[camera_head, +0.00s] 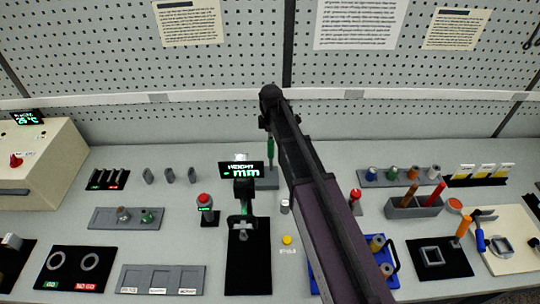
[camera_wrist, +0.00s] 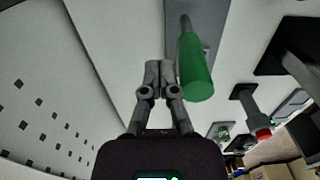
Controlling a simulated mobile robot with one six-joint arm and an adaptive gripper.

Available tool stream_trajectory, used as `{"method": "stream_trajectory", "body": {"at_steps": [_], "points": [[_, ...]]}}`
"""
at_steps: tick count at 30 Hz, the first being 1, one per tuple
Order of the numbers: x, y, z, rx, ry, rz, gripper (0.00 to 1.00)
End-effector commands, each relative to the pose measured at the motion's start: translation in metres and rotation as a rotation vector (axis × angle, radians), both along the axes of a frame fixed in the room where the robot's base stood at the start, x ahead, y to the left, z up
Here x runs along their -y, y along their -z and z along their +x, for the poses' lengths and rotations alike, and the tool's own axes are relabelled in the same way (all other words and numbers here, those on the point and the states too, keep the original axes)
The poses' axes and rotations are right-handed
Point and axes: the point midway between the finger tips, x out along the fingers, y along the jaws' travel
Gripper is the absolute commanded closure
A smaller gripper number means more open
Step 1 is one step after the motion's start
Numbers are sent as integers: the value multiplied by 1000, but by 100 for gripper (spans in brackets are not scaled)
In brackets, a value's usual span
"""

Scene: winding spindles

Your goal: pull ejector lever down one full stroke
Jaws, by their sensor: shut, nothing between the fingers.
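The ejector lever is most likely the upright rod with a green grip (camera_head: 270,150) on a grey base (camera_head: 266,181), behind the height gauge and just left of my arm. In the wrist view the green grip (camera_wrist: 196,72) hangs large, just right of my gripper (camera_wrist: 159,72), and its rod runs to a grey plate (camera_wrist: 207,20). My gripper's fingers are shut with nothing between them. The fingertips are beside the grip, with a narrow gap in the picture; depth is hard to tell. In the head view my gripper cannot be made out clearly.
A yellow button (camera_head: 287,240) is nearer the front. A pegboard wall (camera_head: 230,70) closes the back.

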Motion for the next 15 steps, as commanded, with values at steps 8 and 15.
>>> {"method": "stream_trajectory", "body": {"at_steps": [8,15], "points": [[0,0,0,0,0,0,100],[0,-8,1,0,0,0,100]]}}
